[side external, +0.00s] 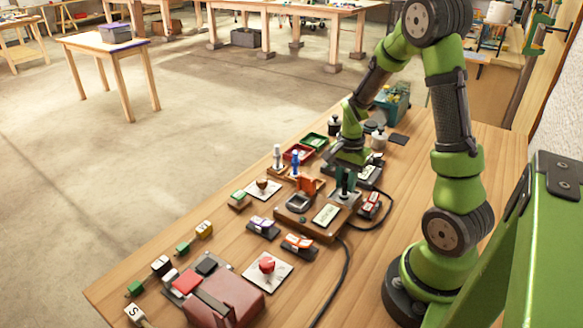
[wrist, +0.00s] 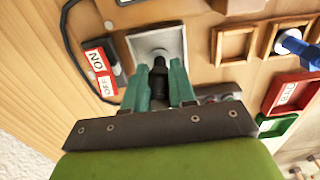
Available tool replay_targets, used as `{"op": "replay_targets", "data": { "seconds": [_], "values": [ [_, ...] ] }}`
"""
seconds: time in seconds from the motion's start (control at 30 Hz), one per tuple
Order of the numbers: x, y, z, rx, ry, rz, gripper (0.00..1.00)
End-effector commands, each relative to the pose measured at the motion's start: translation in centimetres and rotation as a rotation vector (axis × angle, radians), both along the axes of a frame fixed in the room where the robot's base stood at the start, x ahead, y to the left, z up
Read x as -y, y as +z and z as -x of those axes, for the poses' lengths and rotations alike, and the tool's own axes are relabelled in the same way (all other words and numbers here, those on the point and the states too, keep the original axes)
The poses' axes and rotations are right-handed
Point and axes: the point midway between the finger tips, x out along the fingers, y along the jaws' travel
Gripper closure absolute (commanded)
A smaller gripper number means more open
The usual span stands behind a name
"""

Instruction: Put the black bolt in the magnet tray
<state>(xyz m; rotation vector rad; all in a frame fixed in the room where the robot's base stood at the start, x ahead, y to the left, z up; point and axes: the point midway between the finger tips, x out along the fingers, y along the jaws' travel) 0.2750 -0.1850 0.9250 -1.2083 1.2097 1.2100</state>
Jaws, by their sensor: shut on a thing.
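My gripper (wrist: 162,95) is shut on the black bolt (wrist: 158,72), which stands between its two green fingers in the wrist view. The bolt's far end lies over the square grey magnet tray (wrist: 138,45). I cannot tell whether the bolt touches the tray. In the side view my gripper (side external: 345,183) points down over the same grey tray (side external: 351,199), and the fingers hide most of the bolt.
A red ON/OFF switch (wrist: 100,70) sits beside the tray. Wooden square holders (wrist: 234,45) stand on the other side, one with a blue bolt (wrist: 292,42). A red bin (wrist: 290,92) and green bin (wrist: 277,125) are nearby.

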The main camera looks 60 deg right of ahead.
Motion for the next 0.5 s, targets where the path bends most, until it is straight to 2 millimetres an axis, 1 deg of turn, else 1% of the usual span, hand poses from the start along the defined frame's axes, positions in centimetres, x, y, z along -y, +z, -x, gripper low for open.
{"op": "replay_targets", "data": {
  "seconds": [0.1, 0.13, 0.27, 0.5],
  "values": [
    [0.02, -0.33, -0.02, 0.000, 0.000, 0.000, 1.00],
    [0.02, -0.29, -0.02, 0.000, 0.000, 0.001, 0.70],
    [0.01, -0.27, -0.02, 0.000, 0.000, 0.000, 0.50],
    [0.01, -0.25, -0.02, 0.001, 0.000, 0.000, 0.49]
  ]
}}
